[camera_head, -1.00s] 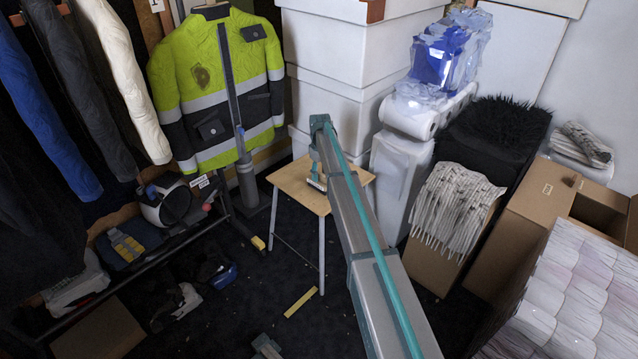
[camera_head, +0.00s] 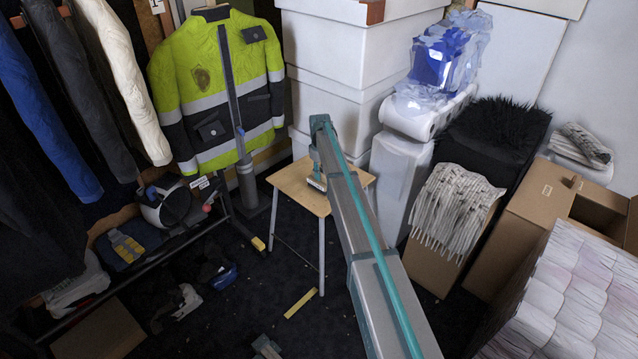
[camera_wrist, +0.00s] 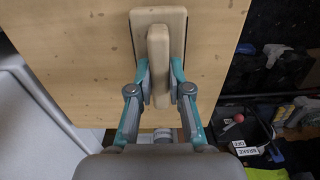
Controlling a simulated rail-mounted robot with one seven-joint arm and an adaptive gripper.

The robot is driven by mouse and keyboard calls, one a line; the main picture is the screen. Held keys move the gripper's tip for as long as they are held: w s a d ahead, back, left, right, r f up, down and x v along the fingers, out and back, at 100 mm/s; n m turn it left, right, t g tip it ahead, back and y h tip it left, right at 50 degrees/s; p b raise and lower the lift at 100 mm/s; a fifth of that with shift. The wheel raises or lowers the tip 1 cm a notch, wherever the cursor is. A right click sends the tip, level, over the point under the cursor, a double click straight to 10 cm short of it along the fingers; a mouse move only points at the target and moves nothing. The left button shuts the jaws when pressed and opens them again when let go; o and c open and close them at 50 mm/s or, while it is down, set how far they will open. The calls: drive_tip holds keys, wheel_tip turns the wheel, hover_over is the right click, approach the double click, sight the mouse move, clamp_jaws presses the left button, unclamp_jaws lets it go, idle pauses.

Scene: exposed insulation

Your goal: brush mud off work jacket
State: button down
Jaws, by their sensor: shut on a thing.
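The work jacket (camera_head: 212,85) is yellow-green and dark with grey bands. It hangs upright at the back left, and a brownish patch (camera_head: 202,77) shows on its chest. A brush (camera_wrist: 158,18) with a pale wooden back and raised handle is at the small wooden table (camera_head: 292,184). My gripper (camera_wrist: 159,68) is shut on the brush's handle, one finger on each side. In the head view the brush (camera_head: 317,184) shows beneath my gripper, over the tabletop; whether it touches the wood I cannot tell. Its bristles are hidden in the wrist view.
Hanging clothes (camera_head: 55,90) and a low shelf with a helmet (camera_head: 165,205) are on the left. White boxes (camera_head: 335,100) stand behind the table. Cardboard boxes (camera_head: 520,225) fill the right. Some dark floor is clear.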

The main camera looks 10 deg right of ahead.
drive_tip(key=shift+w+r+p, duration=0.1)
drive_tip(key=shift+r+p, duration=1.5)
drive_tip(key=shift+r, duration=1.15)
